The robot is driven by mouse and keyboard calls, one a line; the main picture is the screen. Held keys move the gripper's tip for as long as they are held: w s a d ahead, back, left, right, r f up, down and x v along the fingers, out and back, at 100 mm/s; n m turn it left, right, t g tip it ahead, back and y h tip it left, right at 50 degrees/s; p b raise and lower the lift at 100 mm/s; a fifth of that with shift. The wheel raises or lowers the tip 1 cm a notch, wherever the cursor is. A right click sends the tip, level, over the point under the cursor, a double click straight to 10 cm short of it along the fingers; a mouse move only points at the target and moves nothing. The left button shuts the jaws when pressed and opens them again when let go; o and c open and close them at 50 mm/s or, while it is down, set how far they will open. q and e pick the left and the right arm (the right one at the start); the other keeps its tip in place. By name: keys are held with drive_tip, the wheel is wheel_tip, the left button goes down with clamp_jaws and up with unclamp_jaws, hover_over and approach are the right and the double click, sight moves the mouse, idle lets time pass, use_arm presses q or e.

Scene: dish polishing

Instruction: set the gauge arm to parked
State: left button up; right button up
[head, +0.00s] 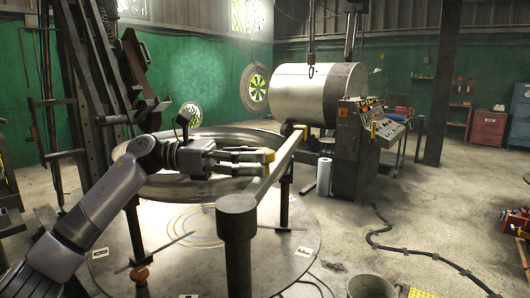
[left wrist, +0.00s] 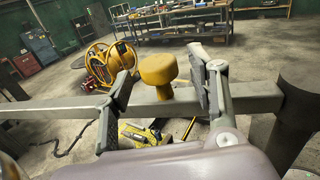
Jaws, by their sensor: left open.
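The gauge arm (head: 277,172) is a pale grey bar that runs from a dark upright post (head: 237,240) towards the back right, by the right rim of a large metal dish (head: 165,188). It also crosses the left wrist view (left wrist: 60,107). A yellow knob (left wrist: 157,72) sits on the bar in the left wrist view. My left gripper (head: 258,156) is at the bar in the head view. In the left wrist view, its open fingers (left wrist: 168,88) are either side of the knob, with gaps visible. My right gripper is not in view.
The dish stands on legs over a round floor plate (head: 190,262) with small letter plates. A control console (head: 360,130) and white roll (head: 323,176) stand behind the bar. A black hose (head: 400,248) crosses the floor at right. A bucket (head: 371,287) is at the front.

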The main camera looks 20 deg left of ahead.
use_arm(q)
drive_tip(key=shift+x, duration=1.15)
clamp_jaws()
